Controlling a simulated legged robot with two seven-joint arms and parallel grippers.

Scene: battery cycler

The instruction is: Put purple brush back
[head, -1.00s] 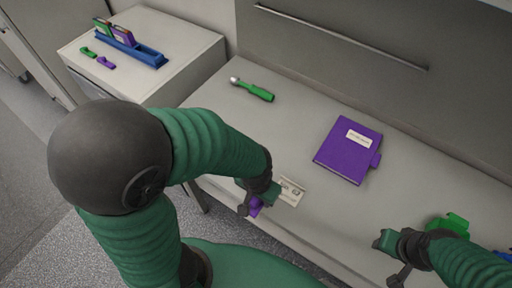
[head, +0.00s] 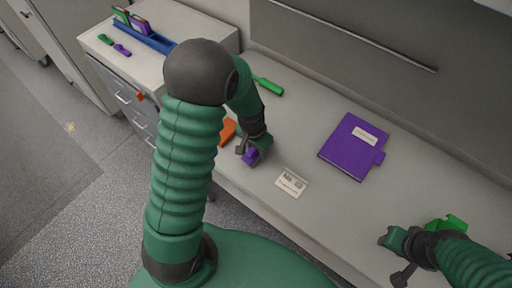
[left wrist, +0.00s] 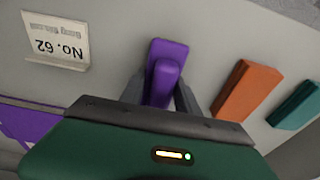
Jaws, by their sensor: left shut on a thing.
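My left gripper (head: 251,150) is shut on the purple brush (head: 249,157), a small block-like piece. It is over the front part of the bench, left of a white card. In the left wrist view the purple brush (left wrist: 164,68) sits between the two dark fingers. An orange block (head: 228,131) is just left of it in the head view, partly hidden by my arm. The wrist view shows the orange block (left wrist: 247,91) and a teal block (left wrist: 295,104) in a row beside the brush. My right gripper (head: 393,256) is at the lower right; its finger gap is unclear.
The card, "No. 62" (head: 291,183), lies near the bench's front edge. A purple binder (head: 351,148) lies behind it, a green-handled tool (head: 268,87) at the back. A green object (head: 447,224) is by my right arm. A blue rack (head: 157,40) stands on the left cabinet.

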